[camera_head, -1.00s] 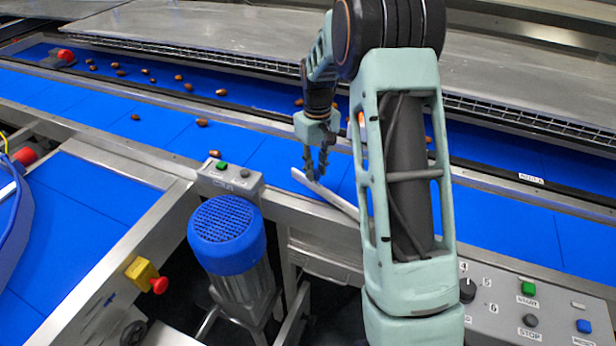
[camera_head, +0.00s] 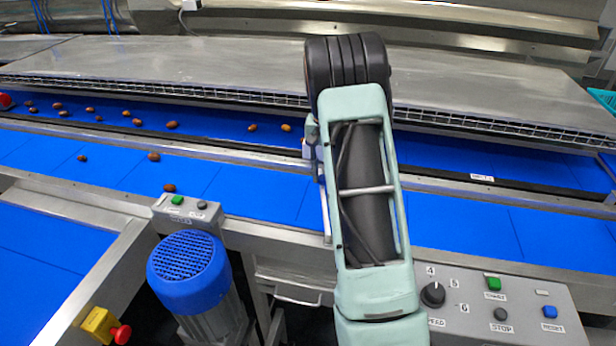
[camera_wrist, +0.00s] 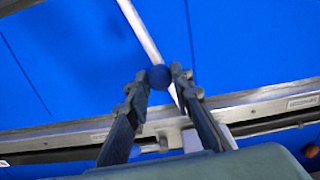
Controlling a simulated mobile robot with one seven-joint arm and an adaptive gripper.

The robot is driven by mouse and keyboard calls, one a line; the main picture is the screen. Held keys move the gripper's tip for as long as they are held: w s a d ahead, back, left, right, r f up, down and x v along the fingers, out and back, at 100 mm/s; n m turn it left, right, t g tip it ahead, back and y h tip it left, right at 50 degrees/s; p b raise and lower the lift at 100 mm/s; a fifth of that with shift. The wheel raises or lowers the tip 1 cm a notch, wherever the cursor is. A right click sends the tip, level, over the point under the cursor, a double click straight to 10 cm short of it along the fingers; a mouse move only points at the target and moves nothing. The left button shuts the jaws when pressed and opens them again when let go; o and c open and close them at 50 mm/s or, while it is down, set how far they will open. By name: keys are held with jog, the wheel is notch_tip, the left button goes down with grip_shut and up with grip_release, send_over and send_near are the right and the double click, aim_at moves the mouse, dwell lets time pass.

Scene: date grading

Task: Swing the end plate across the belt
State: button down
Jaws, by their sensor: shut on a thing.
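The end plate (camera_wrist: 140,30) is a thin pale bar over the blue belt (camera_wrist: 80,60) in the wrist view. It carries a dark blue round knob (camera_wrist: 158,77). My gripper (camera_wrist: 160,76) is shut on this knob, one finger on each side. In the head view a thin strip of the end plate (camera_head: 325,212) shows beside my arm, pointing across the near belt (camera_head: 260,190). My arm hides the rest of the plate and my gripper there.
Several brown dates lie on the far belt (camera_head: 215,122) and a few on the near belt. A blue motor (camera_head: 188,258) and a control panel (camera_head: 480,300) stand in front. A steel cover (camera_head: 230,65) lies behind.

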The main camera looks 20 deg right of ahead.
jog(key=shift+s+d+m, duration=0.4)
jog(key=shift+d+m, duration=0.15)
jog(key=shift+d, duration=0.2)
jog(key=shift+s+d+m, duration=0.35)
jog(key=shift+d+m, duration=0.25)
jog(key=shift+d, duration=0.15)
jog(key=shift+s+d+m, duration=0.4)
jog(key=shift+d+m, duration=0.15)
jog(key=shift+d, duration=0.2)
jog(key=c, duration=1.7)
grip_release()
jog(key=shift+s+d, duration=0.1)
notch_tip(320, 180, up, 12)
jog(key=shift+r, duration=0.1)
